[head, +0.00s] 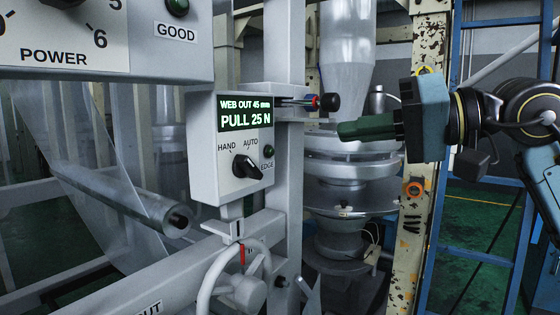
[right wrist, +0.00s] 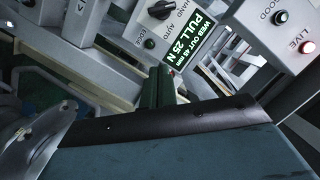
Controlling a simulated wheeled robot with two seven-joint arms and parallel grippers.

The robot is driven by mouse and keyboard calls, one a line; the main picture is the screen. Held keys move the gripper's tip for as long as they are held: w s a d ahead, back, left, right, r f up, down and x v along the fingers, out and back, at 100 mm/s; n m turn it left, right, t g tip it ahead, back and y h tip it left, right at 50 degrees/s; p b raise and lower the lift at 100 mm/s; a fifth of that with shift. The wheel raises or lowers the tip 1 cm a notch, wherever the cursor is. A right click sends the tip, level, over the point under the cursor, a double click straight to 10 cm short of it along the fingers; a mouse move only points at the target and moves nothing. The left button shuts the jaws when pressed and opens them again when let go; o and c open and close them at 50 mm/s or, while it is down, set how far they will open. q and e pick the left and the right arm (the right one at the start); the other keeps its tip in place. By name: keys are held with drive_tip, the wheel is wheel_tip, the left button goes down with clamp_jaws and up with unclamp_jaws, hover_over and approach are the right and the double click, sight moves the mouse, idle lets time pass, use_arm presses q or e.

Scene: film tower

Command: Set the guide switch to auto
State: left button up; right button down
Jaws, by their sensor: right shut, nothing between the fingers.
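The guide switch (head: 247,167) is a black knob on the front of a light grey box (head: 204,185), under the HAND and AUTO labels. Its grip runs from the upper left, on the HAND side, to the lower right; its exact setting is hard to read. The knob also shows in the right wrist view (right wrist: 160,10). My right gripper (head: 342,131) is shut and empty, to the right of the box and apart from it. Its green fingers (right wrist: 160,82) point toward the box in the right wrist view. My left gripper is not in view.
The box's display (head: 246,113) reads WEB OUT 45 mm, PULL 25 N. A dark EDGE lamp (head: 268,151) sits beside the knob. A red and black knob (head: 328,102) sticks out right of the box. A handwheel (head: 210,285) stands below. A POWER panel (head: 150,60) hangs upper left.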

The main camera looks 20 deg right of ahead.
sight(247, 167)
drive_tip(key=p+x, duration=0.2)
drive_tip(key=x, duration=0.7)
drive_tip(key=shift+w+a+r+p, duration=0.1)
drive_tip(key=shift+w+a+p, duration=0.05)
drive_tip(key=shift+a+p, duration=0.2)
drive_tip(key=a+f, duration=0.1)
drive_tip(key=s+a+f, duration=0.1)
drive_tip(key=f, duration=0.1)
drive_tip(key=shift+s+a+f, duration=0.1)
drive_tip(key=shift+s+a, duration=0.1)
drive_tip(key=shift+a, duration=0.05)
drive_tip(key=shift+f+m+b, duration=0.1)
drive_tip(key=shift+m+b, duration=0.2)
drive_tip(key=shift+m, duration=0.1)
